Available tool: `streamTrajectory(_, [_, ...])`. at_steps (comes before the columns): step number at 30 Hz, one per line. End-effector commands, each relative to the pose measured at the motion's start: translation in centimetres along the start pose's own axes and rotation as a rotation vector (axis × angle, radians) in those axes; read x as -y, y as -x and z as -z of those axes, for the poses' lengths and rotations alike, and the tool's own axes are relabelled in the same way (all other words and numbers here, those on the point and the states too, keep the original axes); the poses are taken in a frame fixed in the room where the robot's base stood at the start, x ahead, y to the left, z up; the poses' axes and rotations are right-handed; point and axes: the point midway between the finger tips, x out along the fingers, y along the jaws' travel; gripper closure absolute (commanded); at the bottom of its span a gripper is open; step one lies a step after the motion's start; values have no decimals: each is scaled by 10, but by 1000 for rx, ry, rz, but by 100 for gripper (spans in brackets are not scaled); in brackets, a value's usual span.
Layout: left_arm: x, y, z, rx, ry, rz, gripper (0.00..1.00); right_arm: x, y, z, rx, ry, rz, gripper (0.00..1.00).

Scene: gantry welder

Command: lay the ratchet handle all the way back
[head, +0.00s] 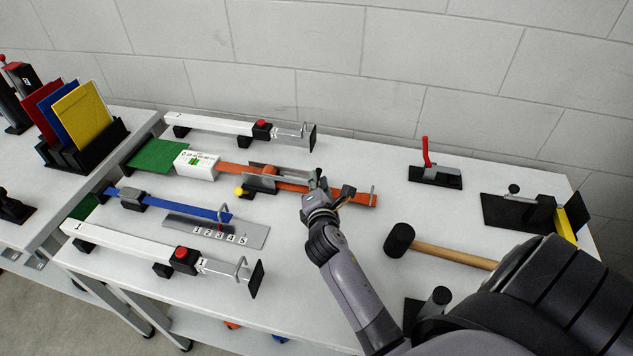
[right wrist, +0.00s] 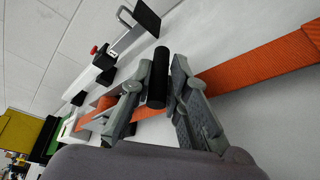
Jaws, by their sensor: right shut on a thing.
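The ratchet (head: 259,183) is a grey metal body on the orange strap (head: 232,169), in the middle of the table in the head view. Its grey handle reaches right, low along the strap, to my right gripper (head: 330,187). In the right wrist view, the black grip of the ratchet handle (right wrist: 157,82) stands between the two fingers of the right gripper, which are shut on it. The strap (right wrist: 260,66) runs behind the fingers there. My left gripper is not in view.
White beams with red knobs lie behind (head: 215,125) and in front (head: 150,252). A blue strap (head: 180,206) and numbered plate (head: 215,231) lie front left. A mallet (head: 445,253) lies right, near a red-handled clamp (head: 434,173). A yellow knob (head: 241,191) sits beside the ratchet.

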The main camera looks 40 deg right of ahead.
Motion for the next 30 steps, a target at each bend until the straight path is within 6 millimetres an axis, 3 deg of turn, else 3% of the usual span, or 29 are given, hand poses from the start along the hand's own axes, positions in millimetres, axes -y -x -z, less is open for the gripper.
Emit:
streamTrajectory(17, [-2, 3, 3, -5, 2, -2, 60, -2, 0, -1, 0, 1, 2, 100])
streamTrajectory(23, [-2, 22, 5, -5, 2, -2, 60, -12, 2, -6, 1, 47, 19, 100])
streamTrajectory(30, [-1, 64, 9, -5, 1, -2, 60, -34, 5, -14, 1, 167, 69, 100])
